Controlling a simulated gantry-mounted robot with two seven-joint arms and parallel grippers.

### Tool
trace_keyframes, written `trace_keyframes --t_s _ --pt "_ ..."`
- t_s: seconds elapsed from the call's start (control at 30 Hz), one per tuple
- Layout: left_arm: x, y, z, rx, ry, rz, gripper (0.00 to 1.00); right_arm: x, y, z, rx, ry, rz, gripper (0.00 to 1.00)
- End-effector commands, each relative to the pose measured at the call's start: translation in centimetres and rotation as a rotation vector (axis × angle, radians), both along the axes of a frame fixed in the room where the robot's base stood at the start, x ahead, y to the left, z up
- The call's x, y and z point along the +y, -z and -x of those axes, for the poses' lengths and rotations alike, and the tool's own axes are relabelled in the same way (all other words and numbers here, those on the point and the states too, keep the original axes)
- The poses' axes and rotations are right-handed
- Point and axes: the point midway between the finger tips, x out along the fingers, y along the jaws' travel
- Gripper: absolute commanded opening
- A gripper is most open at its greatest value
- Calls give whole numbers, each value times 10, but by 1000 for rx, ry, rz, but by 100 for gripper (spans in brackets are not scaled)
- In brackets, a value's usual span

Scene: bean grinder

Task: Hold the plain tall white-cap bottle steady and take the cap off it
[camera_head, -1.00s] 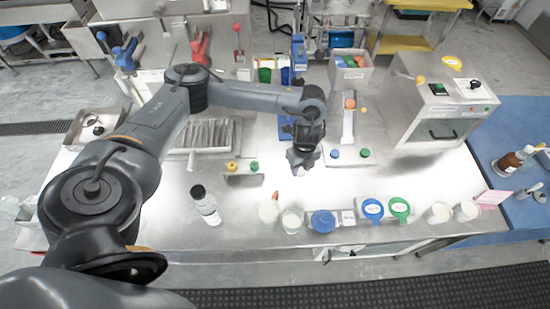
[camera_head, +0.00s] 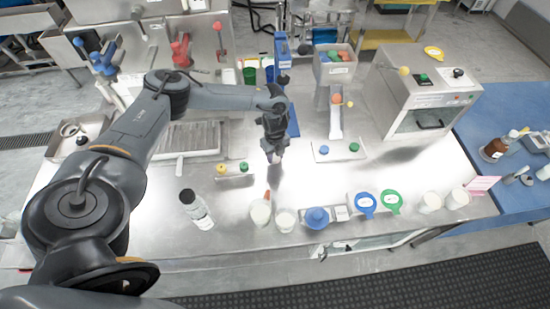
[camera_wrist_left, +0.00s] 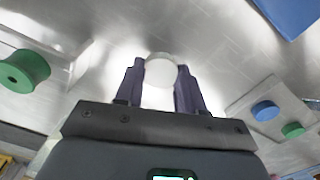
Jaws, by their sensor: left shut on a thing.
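My left gripper (camera_head: 273,157) is over the middle of the steel table, pointing down. In the left wrist view its two dark fingers (camera_wrist_left: 160,88) are shut on a plain white thing with a round white top (camera_wrist_left: 160,70), which looks like the white-cap bottle. A small pale part of it shows below the fingers in the head view (camera_head: 274,159). Most of its body is hidden by the gripper, and I cannot tell whether its base touches the table. The round top sits between the fingertips. My right gripper is not in view.
A white container with a reddish tip (camera_head: 260,209), a white cup (camera_head: 286,221) and a blue lid-like piece (camera_head: 317,217) line the front edge. A grinder-like machine (camera_head: 425,88) stands at right.

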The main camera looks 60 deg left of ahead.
Motion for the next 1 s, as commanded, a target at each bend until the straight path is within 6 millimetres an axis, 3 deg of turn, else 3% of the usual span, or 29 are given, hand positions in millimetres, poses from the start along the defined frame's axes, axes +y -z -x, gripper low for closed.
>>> trace_keyframes --t_s 0.17,0.57,0.6,0.7,0.77,1.0 --pt "0 20 0 0 0 -1 2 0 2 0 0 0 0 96" --pt "0 25 0 0 1 0 2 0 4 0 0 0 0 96" --pt "0 24 0 -1 1 0 43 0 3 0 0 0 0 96" --pt "0 24 0 0 1 0 58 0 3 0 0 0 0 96" --pt "0 24 0 0 1 0 64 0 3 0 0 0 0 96" --pt "0 23 0 0 0 -1 64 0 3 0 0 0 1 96"
